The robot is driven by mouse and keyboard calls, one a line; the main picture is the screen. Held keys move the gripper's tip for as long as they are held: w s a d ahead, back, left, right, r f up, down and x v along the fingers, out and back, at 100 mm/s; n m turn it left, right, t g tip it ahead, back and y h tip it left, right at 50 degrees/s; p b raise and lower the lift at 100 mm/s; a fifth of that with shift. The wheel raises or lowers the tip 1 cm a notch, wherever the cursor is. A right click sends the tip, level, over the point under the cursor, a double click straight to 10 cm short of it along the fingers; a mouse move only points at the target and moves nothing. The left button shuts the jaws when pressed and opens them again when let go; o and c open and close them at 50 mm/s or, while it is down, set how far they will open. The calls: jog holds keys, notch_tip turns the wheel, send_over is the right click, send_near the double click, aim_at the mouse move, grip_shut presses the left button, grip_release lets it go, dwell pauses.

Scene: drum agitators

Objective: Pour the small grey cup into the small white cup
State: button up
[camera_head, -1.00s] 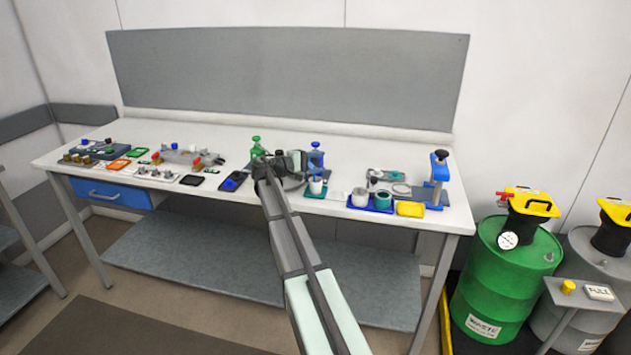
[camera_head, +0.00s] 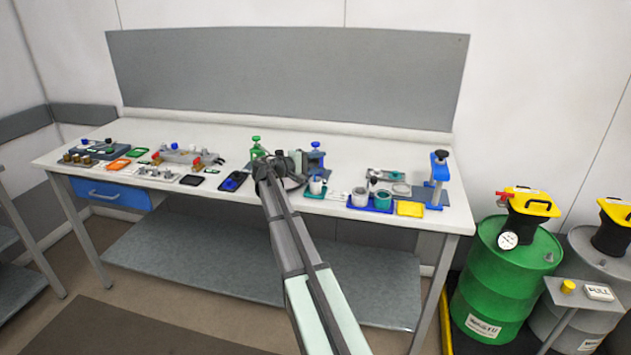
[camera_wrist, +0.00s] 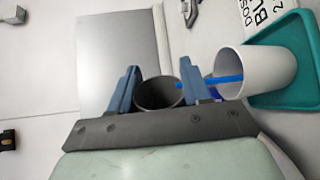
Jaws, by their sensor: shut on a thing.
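My gripper (camera_wrist: 155,90) is shut on the small grey cup (camera_wrist: 150,95), whose dark mouth shows between the blue fingers. In the wrist view the picture is turned, so the white cup (camera_wrist: 268,72) lies sideways there, its mouth towards the grey cup. A thin blue streak, like a stream of liquid, runs from beside the grey cup to the white cup's mouth. Blue also shows at that mouth, partly behind a finger. In the head view the white cup (camera_head: 316,186) stands upright on a teal tray (camera_head: 312,195), just right of my gripper (camera_head: 290,172). The grey cup is hard to make out there.
A blue tray (camera_head: 368,208) with a pale cup (camera_head: 359,197) and a teal cup (camera_head: 382,199) lies to the right, beside a yellow tray (camera_head: 410,209). A blue-topped stand (camera_head: 440,170) is farther right. The bench's back strip is clear.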

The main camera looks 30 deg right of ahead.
jog(key=shift+s+m, duration=0.1)
jog(key=shift+m, duration=0.2)
dwell(0.4)
jog(key=shift+w+f+n, duration=0.1)
jog(key=shift+w+n, duration=0.55)
jog(key=shift+n, duration=0.55)
jog(key=shift+n+g, duration=0.3)
jog(key=shift+f+n, duration=0.1)
jog(key=shift+n, duration=0.2)
